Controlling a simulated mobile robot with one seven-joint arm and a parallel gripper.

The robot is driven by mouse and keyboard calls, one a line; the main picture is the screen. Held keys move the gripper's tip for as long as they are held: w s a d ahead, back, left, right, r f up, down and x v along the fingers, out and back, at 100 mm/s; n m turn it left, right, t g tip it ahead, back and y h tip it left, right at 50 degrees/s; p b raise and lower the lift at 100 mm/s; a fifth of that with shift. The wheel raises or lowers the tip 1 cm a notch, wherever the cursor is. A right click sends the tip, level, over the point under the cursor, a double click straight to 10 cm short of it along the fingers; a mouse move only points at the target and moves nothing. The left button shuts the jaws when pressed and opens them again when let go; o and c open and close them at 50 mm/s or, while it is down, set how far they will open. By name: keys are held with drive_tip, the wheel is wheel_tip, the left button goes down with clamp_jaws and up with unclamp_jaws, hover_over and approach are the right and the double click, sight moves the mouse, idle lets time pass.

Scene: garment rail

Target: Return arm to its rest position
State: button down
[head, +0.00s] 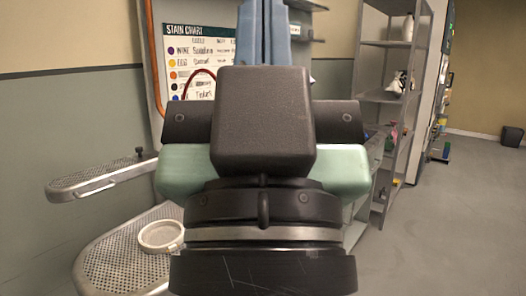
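My own arm fills the middle of the head view, with dark links and pale green parts close to the camera. I cannot make out gripper fingertips in it, and no held object shows. Two blue upright pieces (263,40) rise behind the dark block at the top; whether they belong to my arm I cannot tell. The arm hides much of what lies straight ahead.
A perforated metal board (115,176) and a larger one (110,262) with a round pale dish (160,236) stand at left. A stain chart (190,50) hangs behind. Metal shelves (385,95) stand right. Floor (460,220) at right is clear; a dark bin (512,136) stands far off.

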wheel_tip(320, 180, up, 22)
drive_tip(key=p, duration=2)
drive_tip(key=shift+r, duration=0.2)
